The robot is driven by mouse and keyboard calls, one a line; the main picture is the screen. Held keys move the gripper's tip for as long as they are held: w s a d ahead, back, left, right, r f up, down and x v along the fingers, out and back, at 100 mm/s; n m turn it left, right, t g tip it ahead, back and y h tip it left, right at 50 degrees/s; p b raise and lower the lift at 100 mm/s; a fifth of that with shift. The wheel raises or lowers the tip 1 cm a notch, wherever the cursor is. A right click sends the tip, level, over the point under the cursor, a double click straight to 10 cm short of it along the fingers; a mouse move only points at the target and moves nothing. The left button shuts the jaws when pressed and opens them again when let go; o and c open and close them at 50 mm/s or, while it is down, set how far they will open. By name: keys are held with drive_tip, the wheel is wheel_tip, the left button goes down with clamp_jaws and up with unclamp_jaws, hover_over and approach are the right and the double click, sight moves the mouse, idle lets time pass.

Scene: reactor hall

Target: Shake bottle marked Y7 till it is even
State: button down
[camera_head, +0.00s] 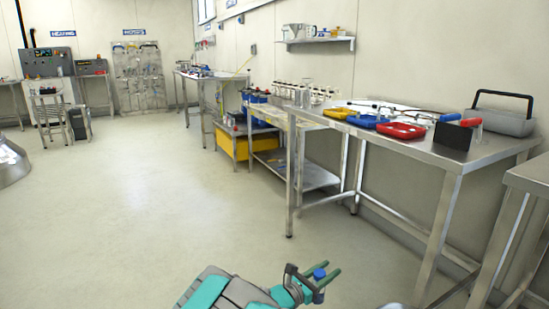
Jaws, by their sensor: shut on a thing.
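My gripper (315,277) is at the bottom of the head view, right of the middle, held out over the bare floor in front of the steel tables. Its green fingers are shut on a small bottle (319,274) with a blue cap. The bottle looks about upright. Its lower part is partly hidden by the fingers, and its contents and any label are too small to read, so I cannot tell whether it is marked Y7.
Another steel table edge (530,178) is at far right. The floor (150,215) at left is clear.

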drive_tip(key=shift+r, duration=2.25)
drive_tip(key=shift+s+f+b, duration=0.1)
drive_tip(key=shift+f+b, duration=0.5)
drive_tip(key=shift+f, duration=1.7)
drive_tip(key=shift+f, duration=0.1)
